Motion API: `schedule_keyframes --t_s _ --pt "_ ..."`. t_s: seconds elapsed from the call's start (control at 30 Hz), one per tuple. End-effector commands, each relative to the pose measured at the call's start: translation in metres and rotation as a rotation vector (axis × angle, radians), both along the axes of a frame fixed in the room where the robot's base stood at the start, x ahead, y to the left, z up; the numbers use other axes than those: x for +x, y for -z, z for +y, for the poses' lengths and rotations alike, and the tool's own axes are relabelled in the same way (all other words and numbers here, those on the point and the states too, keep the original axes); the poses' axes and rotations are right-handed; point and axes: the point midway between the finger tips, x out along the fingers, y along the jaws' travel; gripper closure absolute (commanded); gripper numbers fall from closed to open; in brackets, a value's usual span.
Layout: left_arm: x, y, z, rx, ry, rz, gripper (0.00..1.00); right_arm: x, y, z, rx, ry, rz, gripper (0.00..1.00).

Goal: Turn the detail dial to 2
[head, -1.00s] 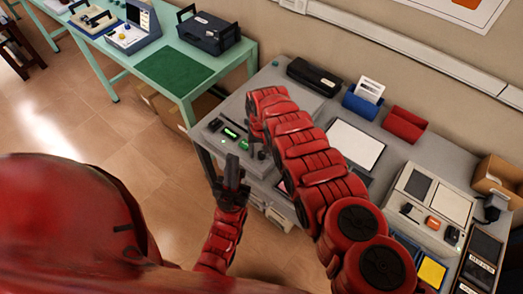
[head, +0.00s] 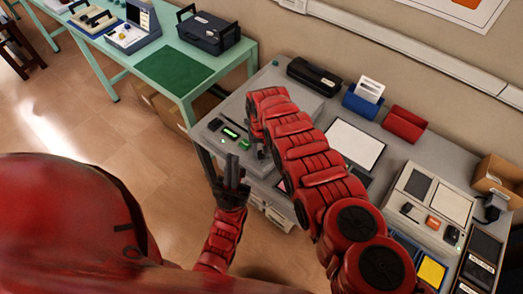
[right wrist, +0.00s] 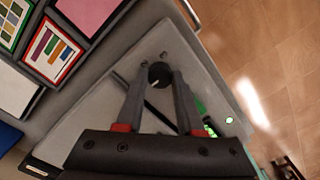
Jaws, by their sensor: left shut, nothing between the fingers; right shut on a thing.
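The dial is a round black knob (right wrist: 160,75) with a white pointer line, on a grey panel in the right wrist view. My right gripper (right wrist: 161,82) is shut on this knob, one finger on each side. In the head view my right gripper (head: 258,145) is at the grey console (head: 291,103), and the knob is largely hidden there. My left gripper (head: 221,160) is shut and empty in front of the console's near edge, apart from the dial.
A green-lit display (head: 231,133) is beside the dial. A white sheet (head: 354,144), blue holder (head: 363,103) and red tray (head: 404,123) lie on the grey bench to the right. A mint table (head: 190,87) stands behind left. Open floor (head: 125,140) lies to the left.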

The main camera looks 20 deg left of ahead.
Motion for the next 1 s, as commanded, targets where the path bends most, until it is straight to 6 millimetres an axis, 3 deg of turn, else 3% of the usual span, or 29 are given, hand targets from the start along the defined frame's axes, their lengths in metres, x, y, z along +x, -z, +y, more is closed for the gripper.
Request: schedule_keyframes --t_s 0.37,1.0 --pt "0.0 0.002 0.0 0.0 0.0 0.0 1.0 0.0 0.0 0.0 0.0 0.153 -0.001 1.0" --pt "0.0 0.022 0.0 0.0 0.0 0.0 1.0 0.0 0.003 0.0 -0.001 0.747 -0.001 1.0"
